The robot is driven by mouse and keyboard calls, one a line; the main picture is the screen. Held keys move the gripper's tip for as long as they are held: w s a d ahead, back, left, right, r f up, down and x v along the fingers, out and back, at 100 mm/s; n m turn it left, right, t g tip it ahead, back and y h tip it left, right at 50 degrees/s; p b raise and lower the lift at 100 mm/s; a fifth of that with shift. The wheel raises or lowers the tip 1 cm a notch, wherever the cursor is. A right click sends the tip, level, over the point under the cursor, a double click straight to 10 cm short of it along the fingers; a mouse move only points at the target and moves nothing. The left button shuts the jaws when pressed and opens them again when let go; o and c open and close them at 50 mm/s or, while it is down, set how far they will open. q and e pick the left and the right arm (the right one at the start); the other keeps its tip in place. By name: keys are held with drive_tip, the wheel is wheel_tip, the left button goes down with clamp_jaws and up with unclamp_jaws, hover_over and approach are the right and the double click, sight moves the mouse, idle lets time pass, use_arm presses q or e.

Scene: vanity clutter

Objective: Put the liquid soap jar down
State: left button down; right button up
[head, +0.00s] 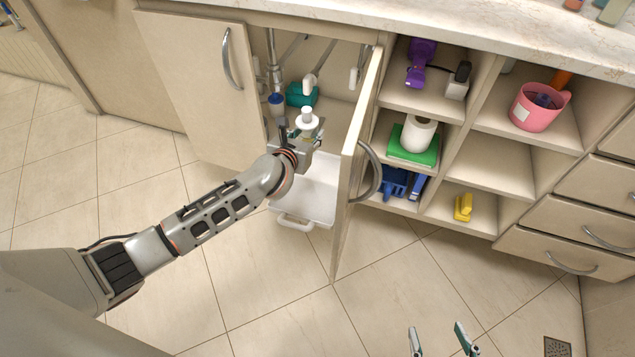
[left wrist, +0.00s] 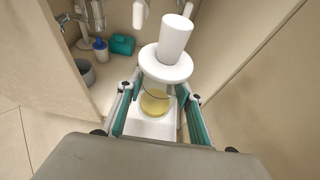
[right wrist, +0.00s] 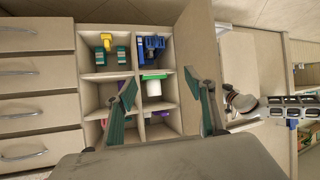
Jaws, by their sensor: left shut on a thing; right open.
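The liquid soap jar (left wrist: 155,102) has a white round lid with a white knob and yellowish liquid inside a clear body. It also shows in the head view (head: 307,121), at the mouth of the open cabinet under the sink. My left gripper (left wrist: 155,112) is shut around the jar, with a finger on each side, and holds it upright. A white pull-out drawer (head: 318,200) extends from the cabinet below the jar; I cannot tell whether the jar touches it. My right gripper (head: 440,340) is open and empty at the bottom of the head view, over the floor.
The open cabinet doors (head: 190,80) (head: 352,160) flank the drawer closely. Inside the cabinet are pipes, a teal object (head: 301,94) and a blue-capped bottle (head: 277,104). Open shelves to the right hold a paper roll (head: 418,134) and a pink bucket (head: 538,107).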

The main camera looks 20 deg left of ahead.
use_arm(q)
hover_over(309, 197)
wheel_tip(309, 197, down, 6)
drive_tip(key=shift+r+b, duration=0.15)
drive_tip(key=shift+b, duration=0.25)
drive_tip(key=f+b, duration=0.3)
drive_tip(key=f, duration=0.3)
drive_tip(key=f+b, duration=0.3)
drive_tip(key=f, duration=0.4)
drive_tip(key=f+b, duration=0.4)
drive_tip(key=f, duration=0.2)
drive_tip(key=shift+s+f, duration=0.25)
drive_tip(key=shift+f+b, duration=0.35)
drive_tip(key=shift+f, duration=0.05)
drive_tip(key=shift+w, duration=0.15)
drive_tip(key=shift+w+r, duration=0.15)
drive_tip(key=shift+r, duration=0.15)
use_arm(e)
drive_tip(key=a+m+t+y, duration=0.1)
drive_tip(key=a+m+y, duration=0.1)
drive_tip(key=a+m, duration=0.7)
drive_tip(key=shift+s+a+t, duration=0.3)
drive_tip(key=shift+a, duration=0.35)
use_arm(q)
drive_tip(key=shift+f, duration=0.1)
